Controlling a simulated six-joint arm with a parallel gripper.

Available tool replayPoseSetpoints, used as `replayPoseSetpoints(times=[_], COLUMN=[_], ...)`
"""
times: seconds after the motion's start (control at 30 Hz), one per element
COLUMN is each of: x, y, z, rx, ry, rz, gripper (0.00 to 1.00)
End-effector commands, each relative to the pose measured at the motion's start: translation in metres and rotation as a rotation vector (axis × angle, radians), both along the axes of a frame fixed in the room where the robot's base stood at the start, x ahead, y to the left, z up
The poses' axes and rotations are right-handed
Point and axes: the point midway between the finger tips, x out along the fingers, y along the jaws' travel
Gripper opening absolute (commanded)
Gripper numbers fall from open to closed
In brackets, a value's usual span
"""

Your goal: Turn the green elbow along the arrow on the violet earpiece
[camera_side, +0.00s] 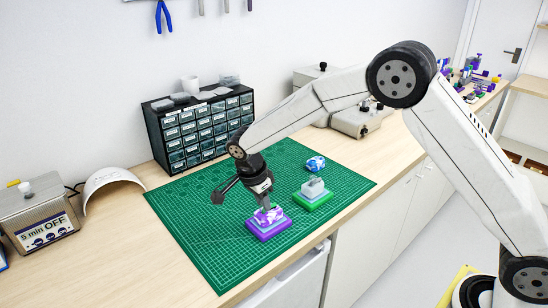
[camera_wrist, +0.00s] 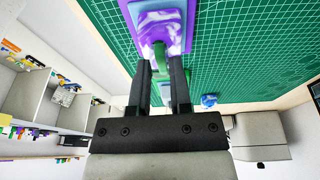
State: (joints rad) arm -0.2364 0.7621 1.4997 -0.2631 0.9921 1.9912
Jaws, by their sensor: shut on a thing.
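The violet earpiece (camera_side: 268,217), marbled violet and white, sits on a violet block (camera_side: 262,234) on the green mat. The block and earpiece (camera_wrist: 172,38) are at the top of the wrist view. The green elbow (camera_wrist: 160,56) stands out from the earpiece, between my two dark fingers. My gripper (camera_wrist: 160,66) is shut on the green elbow. In the side view my gripper (camera_side: 265,205) comes down onto the top of the earpiece, and its fingers hide the elbow. I cannot make out the arrow in either view.
A green block with a grey piece (camera_side: 313,190) stands right of the earpiece. A blue and white piece (camera_side: 315,163) lies behind it. A dark drawer cabinet (camera_side: 200,130) is at the back. The left part of the cutting mat (camera_side: 195,225) is clear.

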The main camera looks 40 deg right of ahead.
Motion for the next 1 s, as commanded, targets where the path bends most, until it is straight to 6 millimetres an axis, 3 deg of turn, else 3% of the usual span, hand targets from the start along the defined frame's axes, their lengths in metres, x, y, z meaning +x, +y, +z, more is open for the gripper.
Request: replayPoseSetpoints(times=[0.33, 0.37, 0.47, 0.5, 1.0], x=[-0.0003, -0.0004, -0.0003, -0.0003, 0.0008], y=[-0.0015, -0.0015, -0.0013, -0.0011, 0.0017], z=[-0.0010, -0.0010, -0.0010, -0.0009, 0.0077], rx=[-0.003, -0.003, -0.002, -0.002, -0.001], ry=[0.002, 0.002, 0.002, 0.001, -0.002], rz=[0.001, 0.001, 0.001, 0.001, 0.001], gripper=[0.00, 0.28, 0.60, 0.66, 0.66])
